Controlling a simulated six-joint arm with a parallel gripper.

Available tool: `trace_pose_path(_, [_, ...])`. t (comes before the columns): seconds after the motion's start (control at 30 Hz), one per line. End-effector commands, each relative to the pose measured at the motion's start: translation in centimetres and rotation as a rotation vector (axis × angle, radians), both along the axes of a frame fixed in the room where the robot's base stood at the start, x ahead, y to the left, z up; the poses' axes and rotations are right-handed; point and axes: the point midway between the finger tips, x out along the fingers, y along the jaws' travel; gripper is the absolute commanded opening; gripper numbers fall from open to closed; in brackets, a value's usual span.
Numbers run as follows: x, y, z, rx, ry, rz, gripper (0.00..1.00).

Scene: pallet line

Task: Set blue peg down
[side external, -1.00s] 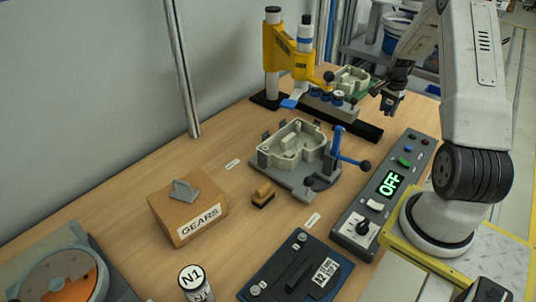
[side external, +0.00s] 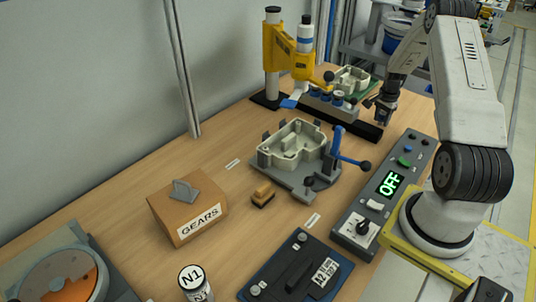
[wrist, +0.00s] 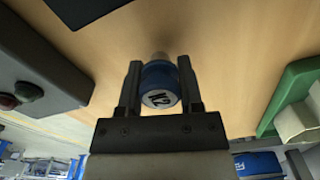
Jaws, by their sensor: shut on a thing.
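My gripper (wrist: 160,76) is shut on a blue peg (wrist: 157,77), one finger on each side of it. In the side external view my gripper (side external: 382,117) is low at the table's far right, near the right end of a black base strip. The peg in it is too small and dark to make out there.
A control panel reading OFF (side external: 391,183) lies in front of my gripper. A yellow press (side external: 280,48) and a green tray with a pale housing (side external: 352,78) stand behind. A clamp fixture (side external: 318,184) holds another housing nearer.

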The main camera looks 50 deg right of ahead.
Motion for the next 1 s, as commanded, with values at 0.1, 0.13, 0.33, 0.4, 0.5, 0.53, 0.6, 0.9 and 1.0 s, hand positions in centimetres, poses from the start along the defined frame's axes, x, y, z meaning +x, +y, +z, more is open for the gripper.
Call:
trace_pose_path(0.1, [0.0,-0.02,-0.23,-0.001,-0.001,0.0,0.0])
trace_pose_path(0.13, [0.0,-0.02,-0.22,-0.001,-0.001,0.0,0.0])
trace_pose_path(0.33, [-0.01,-0.02,-0.27,-0.001,-0.001,0.0,0.0])
trace_pose_path(0.4, [-0.01,-0.01,-0.43,-0.001,-0.001,0.0,0.0])
trace_pose_path(0.5, [-0.01,-0.01,-0.53,-0.001,-0.001,0.0,0.59])
trace_pose_path(0.53, [-0.01,-0.01,-0.53,-0.001,-0.001,0.0,0.69])
trace_pose_path(0.6, [-0.01,-0.01,-0.52,-0.001,0.0,0.0,0.82])
trace_pose_path(0.9, [-0.01,-0.01,-0.47,-0.001,-0.001,0.0,0.82])
trace_pose_path(1.0, [0.0,-0.01,-0.26,-0.001,-0.001,0.0,0.82])
